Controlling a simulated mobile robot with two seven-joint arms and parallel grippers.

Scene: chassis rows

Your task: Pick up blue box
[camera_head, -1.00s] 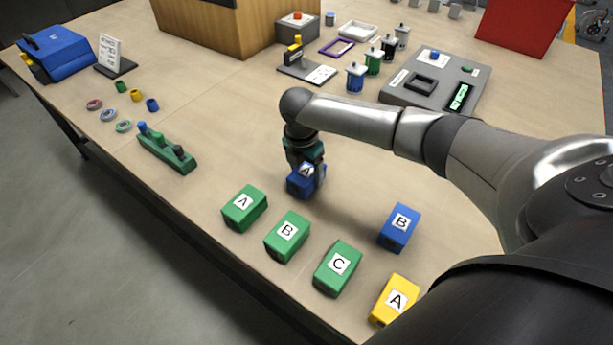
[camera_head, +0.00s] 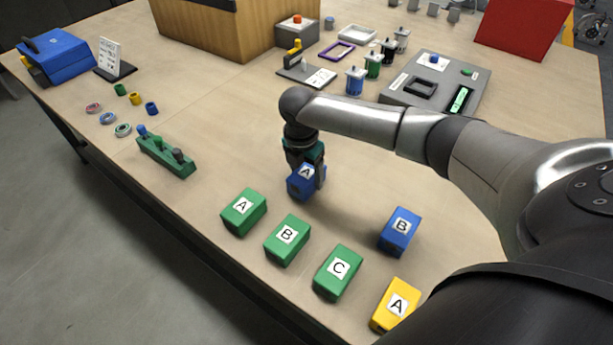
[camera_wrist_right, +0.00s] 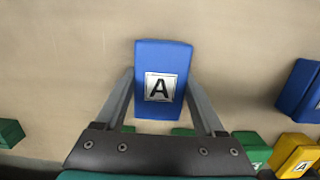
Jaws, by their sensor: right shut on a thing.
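A blue box labelled A (camera_head: 301,184) is between the fingers of my right gripper (camera_head: 305,170), above or at the tabletop behind the green boxes. In the right wrist view the blue box A (camera_wrist_right: 163,60) sits between the two fingers of the right gripper (camera_wrist_right: 160,100), which are shut on its sides. I cannot tell for sure whether its underside touches the table. A second blue box labelled B (camera_head: 400,232) stands on the table to the right, apart from the gripper. My left gripper is not in view.
Green boxes A (camera_head: 243,212), B (camera_head: 287,241) and C (camera_head: 338,273) and a yellow box A (camera_head: 396,306) stand in a row along the near edge. A green peg holder (camera_head: 166,157) lies to the left. A grey device panel (camera_head: 432,80) is behind my arm.

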